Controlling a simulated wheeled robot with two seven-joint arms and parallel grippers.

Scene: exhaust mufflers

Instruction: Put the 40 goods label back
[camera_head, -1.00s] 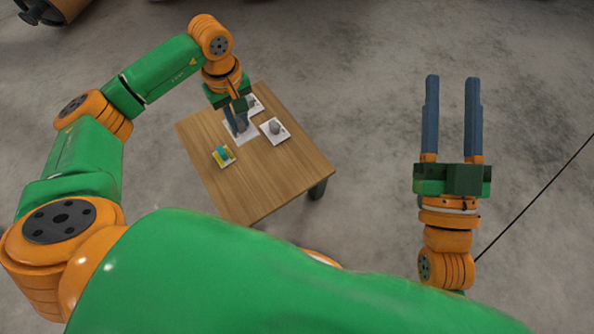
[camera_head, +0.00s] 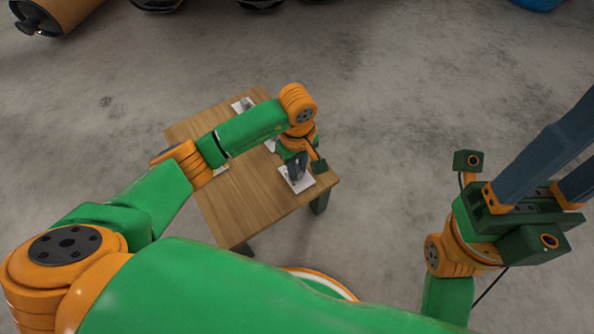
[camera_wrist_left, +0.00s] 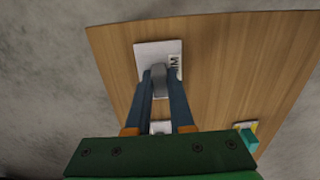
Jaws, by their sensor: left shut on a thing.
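My left gripper (camera_head: 297,174) is over the near right end of the wooden table, pointing down. It is shut on the grey upright part (camera_wrist_left: 159,78) of a white label card (camera_wrist_left: 147,53), which also shows under the fingers in the head view (camera_head: 286,175). The left wrist view shows dark printing on the card, too small to read as 40. I cannot tell whether the card touches the table. My right gripper (camera_head: 570,168) is empty, its fingers apart and its tips outside the picture.
The wooden table (camera_head: 250,195) holds another card (camera_head: 238,105) at its far end and one partly hidden behind my left arm. A yellow and teal item (camera_wrist_left: 248,137) sits on a card in the left wrist view. The table's near middle is clear.

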